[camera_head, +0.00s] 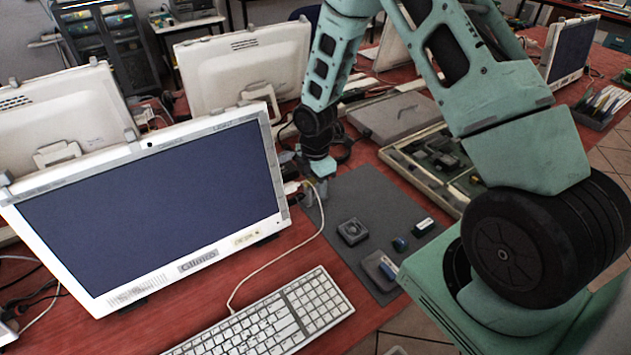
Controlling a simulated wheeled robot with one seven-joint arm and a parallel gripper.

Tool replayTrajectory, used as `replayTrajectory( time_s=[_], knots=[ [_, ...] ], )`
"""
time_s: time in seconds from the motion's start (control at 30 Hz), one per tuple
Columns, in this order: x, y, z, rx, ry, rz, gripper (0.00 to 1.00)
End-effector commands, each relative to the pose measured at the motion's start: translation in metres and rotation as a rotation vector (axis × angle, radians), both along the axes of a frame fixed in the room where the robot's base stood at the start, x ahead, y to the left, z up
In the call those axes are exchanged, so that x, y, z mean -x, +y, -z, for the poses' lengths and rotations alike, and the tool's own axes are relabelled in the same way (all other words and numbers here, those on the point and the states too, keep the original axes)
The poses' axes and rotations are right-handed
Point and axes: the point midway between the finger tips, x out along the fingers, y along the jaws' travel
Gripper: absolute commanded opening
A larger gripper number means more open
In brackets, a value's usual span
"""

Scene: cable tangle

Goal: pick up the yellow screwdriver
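I cannot make out a yellow screwdriver anywhere in the head view. My gripper (315,185) points down over the back left of the grey mat (352,195), close to the right edge of the white monitor (275,165). Its fingers are small and blurred, so I cannot tell whether they are open or shut, or whether they hold anything. My arm hides part of the table behind the gripper.
Small items lie on the mat: a dark square block (352,231), a blue piece (400,244), a blue-and-white box (424,227) and a grey-blue one (380,268). A white keyboard (270,320) with its cable is in front. An open parts case (405,178) stands behind right.

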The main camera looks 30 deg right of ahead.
Motion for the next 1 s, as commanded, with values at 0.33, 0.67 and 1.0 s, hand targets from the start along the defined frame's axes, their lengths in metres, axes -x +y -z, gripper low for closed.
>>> replayTrajectory(
  time_s=[0.33, 0.67, 1.0],
  knots=[
    [0.0, 0.0, 0.0, 0.0, 0.0, 0.001, 0.0],
    [0.0, 0.0, -0.006, 0.0, -0.001, 0.001, 0.0],
    [-0.001, -0.001, -0.068, 0.0, -0.004, 0.004, 0.0]
  ],
)
